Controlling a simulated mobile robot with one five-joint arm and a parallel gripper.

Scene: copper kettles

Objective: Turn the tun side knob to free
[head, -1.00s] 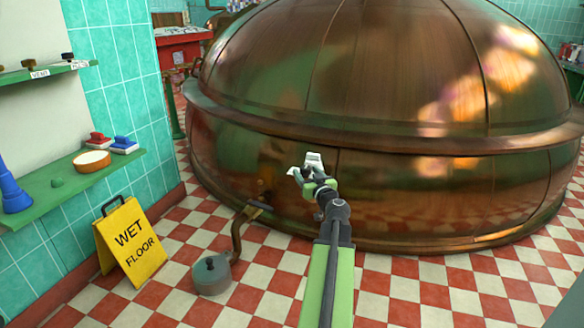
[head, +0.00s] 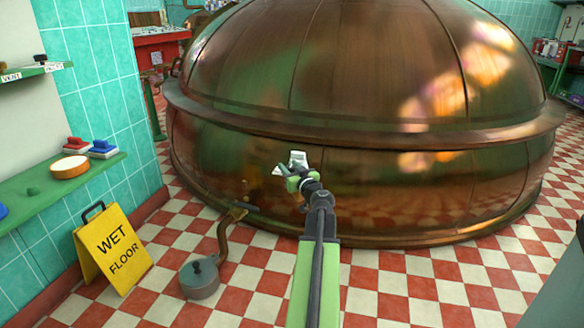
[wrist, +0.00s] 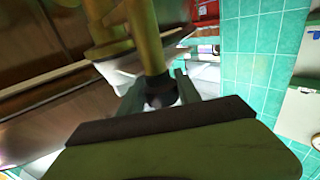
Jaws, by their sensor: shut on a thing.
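The copper tun (head: 370,190) fills the middle of the head view, a big dome with a raised band around it. My gripper (head: 289,167) is in front of its lower wall, left of centre, with pale fingertips. In the wrist view my gripper (wrist: 158,92) is shut around a dark, rounded part at the end of a brass-coloured stem (wrist: 147,40). I take this to be the side knob; its markings and setting cannot be read. In the head view the knob is hidden behind my gripper.
A yellow wet floor sign (head: 112,247) and a grey lidded pot (head: 199,279) stand on the checked floor at left. A bent pipe (head: 226,232) rises beside the pot. A green shelf (head: 55,190) is on the left wall.

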